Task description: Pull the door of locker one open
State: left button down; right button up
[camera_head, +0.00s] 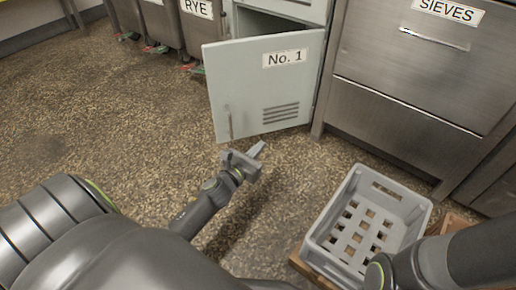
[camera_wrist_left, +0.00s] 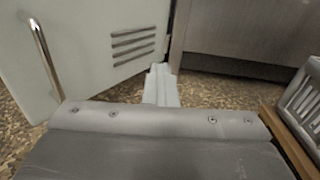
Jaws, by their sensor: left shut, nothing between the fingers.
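The door of locker one (camera_head: 240,85) is pale grey, marked "No. 1", with vent slots low on it. It stands ajar, swung out toward me, with the dark locker inside (camera_head: 268,24) showing above its top edge. Its upright bar handle (camera_head: 230,125) is near the door's free left edge; the left wrist view shows this handle (camera_wrist_left: 43,55) at the upper left. My left gripper (camera_head: 257,150) is shut and empty, below and in front of the door, apart from the handle. Its fingers (camera_wrist_left: 160,85) point toward the door's lower right part. My right gripper is not in view; only my right arm shows.
A grey crate (camera_head: 345,262) stands on a wooden base at the lower right. Steel drawers marked "SIEVES" (camera_head: 405,75) stand right of the locker. Bins, one marked "RYE" (camera_head: 200,30), stand to the left. The speckled floor (camera_head: 90,110) at left is clear.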

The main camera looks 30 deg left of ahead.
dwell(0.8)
pick_arm(q)
jog(key=c, duration=1.6)
grip_release()
jog(key=shift+s, duration=0.1)
